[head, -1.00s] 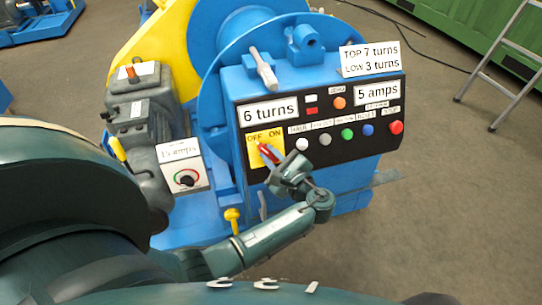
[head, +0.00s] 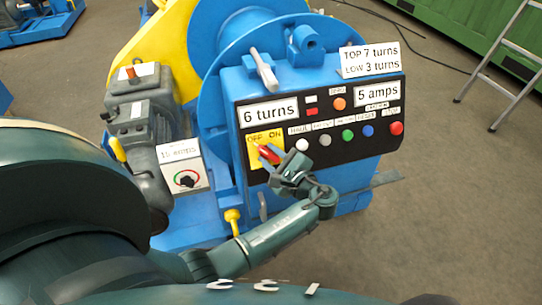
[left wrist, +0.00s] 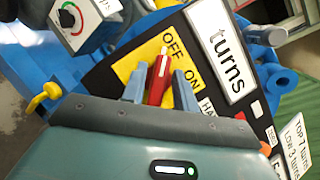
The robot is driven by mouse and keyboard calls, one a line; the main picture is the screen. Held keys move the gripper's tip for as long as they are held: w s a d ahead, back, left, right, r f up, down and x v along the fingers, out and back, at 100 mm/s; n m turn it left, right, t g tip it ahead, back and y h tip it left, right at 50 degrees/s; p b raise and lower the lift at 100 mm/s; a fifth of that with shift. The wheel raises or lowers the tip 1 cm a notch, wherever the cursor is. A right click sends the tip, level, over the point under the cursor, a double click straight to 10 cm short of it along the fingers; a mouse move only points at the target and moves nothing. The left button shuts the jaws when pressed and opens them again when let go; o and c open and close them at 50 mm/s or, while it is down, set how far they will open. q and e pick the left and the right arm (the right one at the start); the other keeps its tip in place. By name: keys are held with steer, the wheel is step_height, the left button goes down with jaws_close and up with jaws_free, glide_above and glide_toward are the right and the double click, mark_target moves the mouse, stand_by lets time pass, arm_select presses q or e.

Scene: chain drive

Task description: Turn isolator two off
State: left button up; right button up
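The isolator is a red switch handle (head: 266,153) on a yellow plate (head: 251,154) marked OFF and ON, at the left end of the black control panel. In the left wrist view the red handle (left wrist: 158,80) stands between the two blue-grey fingers of my left gripper (left wrist: 160,85), with the OFF and ON lettering beyond and to the right. The fingers look apart, with a narrow gap beside the handle; firm contact is not visible. In the head view my left gripper (head: 279,162) reaches the handle from the lower right and hides part of it. My right gripper is not in view.
Several coloured buttons sit right of the isolator, including a white one (head: 302,145) and a red one (head: 396,128). A grey box with a black dial (head: 187,181) stands to the left. A yellow-knobbed lever (head: 233,217) is below. Open floor lies to the right.

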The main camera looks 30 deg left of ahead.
arm_select(q)
steer(key=shift+o, duration=0.8)
step_height(320, 180, up, 10)
steer(key=p, duration=0.2)
steer(key=shift+p, duration=0.3)
